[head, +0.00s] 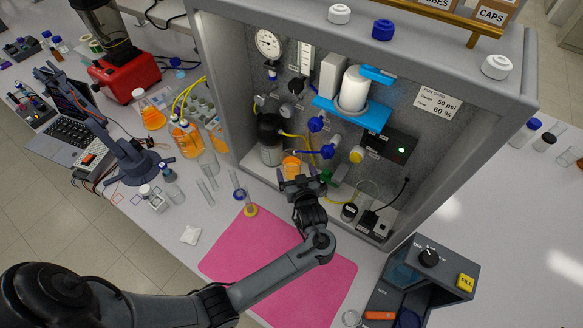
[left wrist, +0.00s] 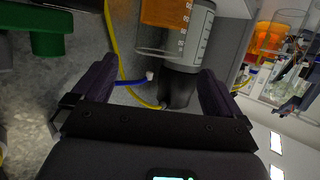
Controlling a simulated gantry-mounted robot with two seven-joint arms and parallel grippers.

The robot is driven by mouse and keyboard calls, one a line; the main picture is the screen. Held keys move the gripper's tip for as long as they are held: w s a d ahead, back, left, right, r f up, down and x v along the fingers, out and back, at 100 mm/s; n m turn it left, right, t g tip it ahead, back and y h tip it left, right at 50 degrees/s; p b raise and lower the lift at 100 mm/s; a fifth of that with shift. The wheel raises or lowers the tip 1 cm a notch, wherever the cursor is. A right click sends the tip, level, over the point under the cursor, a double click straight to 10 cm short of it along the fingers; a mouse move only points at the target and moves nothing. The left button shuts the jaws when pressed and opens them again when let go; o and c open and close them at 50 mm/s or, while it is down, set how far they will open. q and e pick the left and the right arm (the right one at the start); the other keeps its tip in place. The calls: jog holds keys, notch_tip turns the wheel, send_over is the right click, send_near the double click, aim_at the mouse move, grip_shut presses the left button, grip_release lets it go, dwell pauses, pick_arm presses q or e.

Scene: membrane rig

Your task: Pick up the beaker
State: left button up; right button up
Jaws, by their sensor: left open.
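The beaker (head: 291,166) is a small clear vessel with orange liquid, standing on the floor of the grey rig cabinet. In the left wrist view the beaker (left wrist: 163,14) shows at the top edge, partly cut off, with the picture turned over. My left gripper (head: 298,181) is open and empty, just in front of the beaker. In the left wrist view my left gripper (left wrist: 157,68) has its fingers spread, with the beaker ahead of the gap between them. I cannot tell whether the fingers touch it. My right gripper is not in view.
A dark-capped bottle (head: 270,147) stands behind the beaker to the left, with a yellow tube. A green-capped item (head: 325,175) is close on the right. The cabinet's wall (head: 228,90) bounds the left side. A pink mat (head: 250,255) lies in front, mostly clear.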

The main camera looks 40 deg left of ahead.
aim_at(289, 152)
pick_arm(q)
jog(key=shift+p+x, duration=0.3)
jog(key=shift+x, duration=3.7)
jog(key=shift+d, duration=0.1)
jog(key=c, duration=1.2)
